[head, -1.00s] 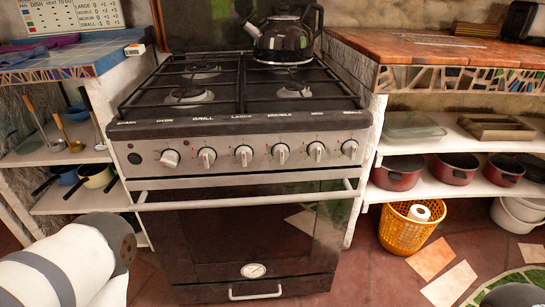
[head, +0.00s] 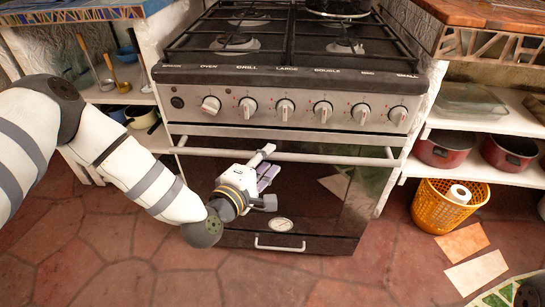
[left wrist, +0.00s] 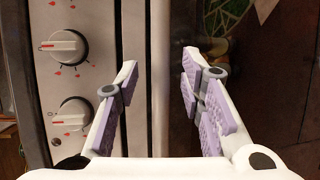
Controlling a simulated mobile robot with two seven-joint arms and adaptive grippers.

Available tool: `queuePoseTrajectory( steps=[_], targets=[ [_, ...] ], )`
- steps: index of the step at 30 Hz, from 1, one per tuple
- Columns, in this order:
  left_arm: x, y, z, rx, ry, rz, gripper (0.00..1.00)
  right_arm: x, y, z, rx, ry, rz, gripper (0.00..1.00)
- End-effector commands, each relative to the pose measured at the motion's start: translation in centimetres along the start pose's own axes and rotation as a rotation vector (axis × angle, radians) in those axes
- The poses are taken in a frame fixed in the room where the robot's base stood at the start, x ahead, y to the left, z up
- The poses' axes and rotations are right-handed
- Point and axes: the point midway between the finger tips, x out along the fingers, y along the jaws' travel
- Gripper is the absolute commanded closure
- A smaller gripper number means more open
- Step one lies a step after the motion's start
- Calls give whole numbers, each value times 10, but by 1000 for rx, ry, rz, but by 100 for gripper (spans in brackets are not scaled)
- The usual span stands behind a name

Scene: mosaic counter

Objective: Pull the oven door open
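The oven door (head: 310,195) is dark and glossy and looks shut. Its long pale bar handle (head: 340,159) runs across the top, below the knobs. My left gripper (head: 267,162) is at the handle's left-middle part, in front of the door. In the left wrist view the gripper (left wrist: 158,75) is open, and the handle (left wrist: 160,40) shows as an upright bar between the two lilac-padded fingers. The fingers look apart from the bar; whether they reach around it is hard to tell. My right gripper is not in view.
Knobs (head: 285,108) line the panel just above the handle. A drawer with a small handle (head: 280,244) is below the door. A yellow basket (head: 440,210) stands on the floor at right, beneath shelves with red pots (head: 447,150). The tiled floor before the oven is clear.

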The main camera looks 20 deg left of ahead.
Motion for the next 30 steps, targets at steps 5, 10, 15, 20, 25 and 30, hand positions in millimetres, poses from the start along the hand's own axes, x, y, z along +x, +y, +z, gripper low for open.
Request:
queuePoseTrajectory(
  steps=[5,10,15,20,25,30],
  targets=[
    [24,-1,0,1,0,-1,64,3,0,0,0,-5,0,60],
    [28,0,0,0,0,-2,64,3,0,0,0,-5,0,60],
    [28,0,0,0,0,-2,74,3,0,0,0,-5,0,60],
    [28,0,0,1,0,-2,100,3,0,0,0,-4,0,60],
    [27,0,0,0,0,-2,100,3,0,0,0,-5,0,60],
    [27,-4,0,7,-1,12,100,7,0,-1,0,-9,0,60]
  ],
)
